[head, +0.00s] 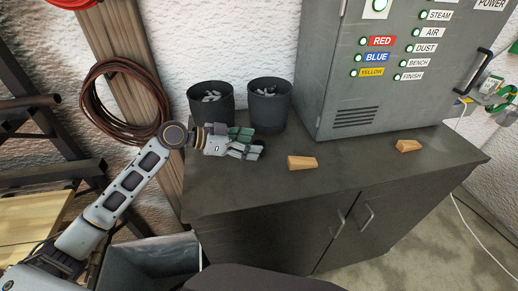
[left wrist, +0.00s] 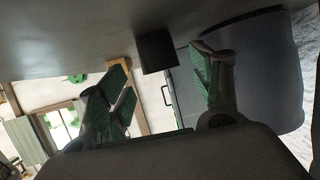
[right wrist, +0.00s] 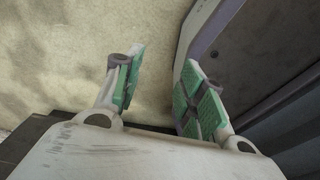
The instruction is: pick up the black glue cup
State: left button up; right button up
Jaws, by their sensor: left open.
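The black glue cup (head: 260,145) is a small dark shape on the cabinet top, at the tips of my left gripper (head: 248,143) in the head view and partly hidden by it. In the left wrist view the cup (left wrist: 157,52) shows as a dark block, ahead of and between the spread green-padded fingers (left wrist: 163,85). The left gripper is open, low over the top; I cannot tell whether a finger touches the cup. My right gripper (right wrist: 163,95) shows only in the right wrist view, open and empty, with floor and a dark panel beyond it.
Two dark bins (head: 210,105) (head: 269,108) stand just behind the left gripper. Two wooden wedges (head: 302,163) (head: 408,146) lie farther right. A grey switch cabinet (head: 385,105) stands at the back. The cabinet top (head: 250,190) is clear in front of the gripper.

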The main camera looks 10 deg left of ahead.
aim_at(265, 145)
pick_arm(q)
jog(key=x, duration=0.2)
jog(key=shift+w+d, duration=0.25)
jog(key=shift+w+d+f+p, duration=0.15)
jog(key=shift+d+f+p, duration=0.1)
jog(key=shift+d+p, duration=0.1)
pick_arm(e)
jog(key=shift+a+r, duration=0.2)
jog(key=shift+a, duration=0.3)
jog(key=shift+a+r, duration=0.15)
jog(key=shift+a, duration=0.35)
jog(key=shift+d, duration=0.1)
pick_arm(q)
jog(key=c, duration=0.9)
pick_arm(e)
jog(key=shift+w+d, duration=0.1)
jog(key=shift+d, duration=0.55)
